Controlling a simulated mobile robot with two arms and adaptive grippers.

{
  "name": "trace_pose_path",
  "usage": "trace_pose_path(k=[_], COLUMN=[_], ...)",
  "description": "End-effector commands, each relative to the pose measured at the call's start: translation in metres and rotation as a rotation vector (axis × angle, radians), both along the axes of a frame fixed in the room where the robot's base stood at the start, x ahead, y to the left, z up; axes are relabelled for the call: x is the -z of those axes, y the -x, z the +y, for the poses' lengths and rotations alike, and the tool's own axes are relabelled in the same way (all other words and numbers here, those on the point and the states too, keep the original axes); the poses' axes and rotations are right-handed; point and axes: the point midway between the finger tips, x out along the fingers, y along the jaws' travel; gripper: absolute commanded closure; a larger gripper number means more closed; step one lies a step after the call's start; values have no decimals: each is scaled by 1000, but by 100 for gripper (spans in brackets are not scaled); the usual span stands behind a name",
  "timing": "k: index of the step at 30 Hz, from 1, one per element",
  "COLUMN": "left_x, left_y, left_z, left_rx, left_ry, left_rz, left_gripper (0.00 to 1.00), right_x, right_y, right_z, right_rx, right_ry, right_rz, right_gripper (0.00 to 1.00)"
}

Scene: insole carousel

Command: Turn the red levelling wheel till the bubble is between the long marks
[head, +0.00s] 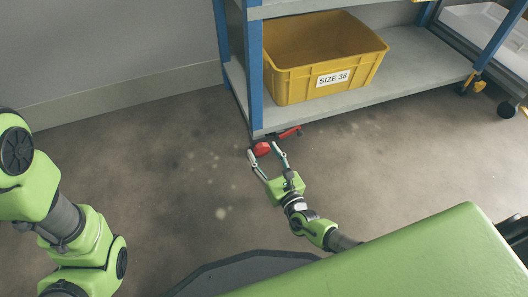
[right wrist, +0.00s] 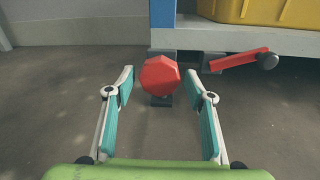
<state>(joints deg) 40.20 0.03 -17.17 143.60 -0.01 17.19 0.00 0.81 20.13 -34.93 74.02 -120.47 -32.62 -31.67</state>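The red levelling wheel (head: 261,149) sits low under the corner of the shelf rack, by its blue post. It shows as a faceted red knob in the right wrist view (right wrist: 160,75). My right gripper (head: 265,154) is open at the wheel. In the right wrist view its two fingers (right wrist: 163,84) stand left and right of the wheel, with a visible gap on each side. The bubble and the long marks cannot be made out in either view. My left arm is at the left edge of the head view, but its gripper is not visible.
A red lever (right wrist: 240,60) with a dark round end lies right of the wheel, close to the right finger. The rack's lower shelf (head: 415,75) holds a yellow crate (head: 300,85) labelled SIZE 38. Open floor (head: 150,150) lies left of the rack.

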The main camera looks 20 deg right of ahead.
Motion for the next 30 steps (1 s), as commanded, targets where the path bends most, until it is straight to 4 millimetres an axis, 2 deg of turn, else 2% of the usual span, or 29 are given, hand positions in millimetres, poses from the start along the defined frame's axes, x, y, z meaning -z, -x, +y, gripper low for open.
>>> trace_pose_path(k=[1, 3, 17, 30], left_x=[0, 0, -6, -31], left_y=[0, -1, -6, -5], left_z=[0, 0, -2, -1], left_rx=[0, 0, -1, -1], left_ry=[0, 0, -3, -2], left_rz=[0, 1, 11, 10], left_gripper=[100, 100, 100, 100], right_x=[0, 0, -2, -5], right_y=[0, 0, 0, -1], right_z=[0, 0, 0, 0], right_rx=[0, 0, -2, -1], right_ry=[0, 0, 67, 422], right_rz=[0, 0, -2, -14], right_gripper=[68, 85, 85, 85])
